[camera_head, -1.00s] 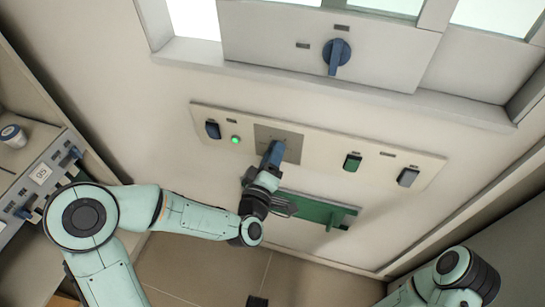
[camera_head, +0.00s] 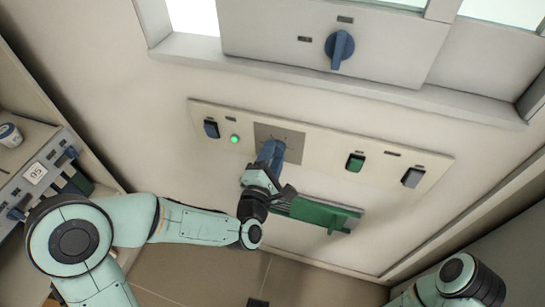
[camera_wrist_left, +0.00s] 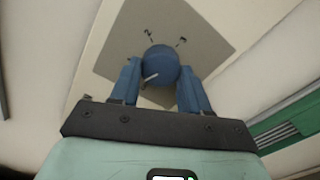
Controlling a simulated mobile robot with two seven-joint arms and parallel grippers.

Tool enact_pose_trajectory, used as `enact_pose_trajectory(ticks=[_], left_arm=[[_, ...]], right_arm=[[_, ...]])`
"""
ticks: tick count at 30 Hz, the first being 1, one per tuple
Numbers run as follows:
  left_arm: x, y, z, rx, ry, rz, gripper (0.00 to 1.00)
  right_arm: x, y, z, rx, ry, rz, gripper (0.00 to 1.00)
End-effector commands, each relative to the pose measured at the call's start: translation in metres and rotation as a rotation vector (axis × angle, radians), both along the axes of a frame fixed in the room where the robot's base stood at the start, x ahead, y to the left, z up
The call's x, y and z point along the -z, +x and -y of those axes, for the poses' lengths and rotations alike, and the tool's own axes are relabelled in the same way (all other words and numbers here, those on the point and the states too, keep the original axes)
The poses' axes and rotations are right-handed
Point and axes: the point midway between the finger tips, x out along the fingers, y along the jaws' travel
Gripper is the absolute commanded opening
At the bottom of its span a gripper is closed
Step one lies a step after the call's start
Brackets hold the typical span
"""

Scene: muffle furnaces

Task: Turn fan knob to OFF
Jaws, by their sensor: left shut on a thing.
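A blue round knob (camera_wrist_left: 160,63) sits on a grey square plate (camera_head: 288,137) in the wall panel. The wrist view shows its white pointer line slanting, and the marks 2 and 3 on the plate beyond it. My left gripper (camera_head: 270,153) reaches up to this plate, its two blue fingers on either side of the knob, shut on it. In the head view the fingers mostly hide the knob. No fan label is readable. My right arm shows at the lower right, but its gripper is out of frame.
The panel (camera_head: 320,150) also holds a dark switch (camera_head: 211,128), a lit green lamp (camera_head: 234,139), a green switch (camera_head: 355,162) and a grey switch (camera_head: 413,177). A green bar (camera_head: 318,213) lies below. Another blue knob (camera_head: 339,48) is above.

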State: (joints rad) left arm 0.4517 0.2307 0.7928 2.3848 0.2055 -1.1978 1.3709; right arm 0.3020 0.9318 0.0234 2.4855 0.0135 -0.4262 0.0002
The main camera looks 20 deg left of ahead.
Motion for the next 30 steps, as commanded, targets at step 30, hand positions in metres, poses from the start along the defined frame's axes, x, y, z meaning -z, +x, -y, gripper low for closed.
enact_pose_trajectory(ticks=[30], left_arm=[[-0.003, 0.001, 0.002, 0.003, -0.555, -0.007, 0.15]], right_arm=[[0.014, 0.008, 0.001, 0.006, -0.005, 0.024, 0.43]])
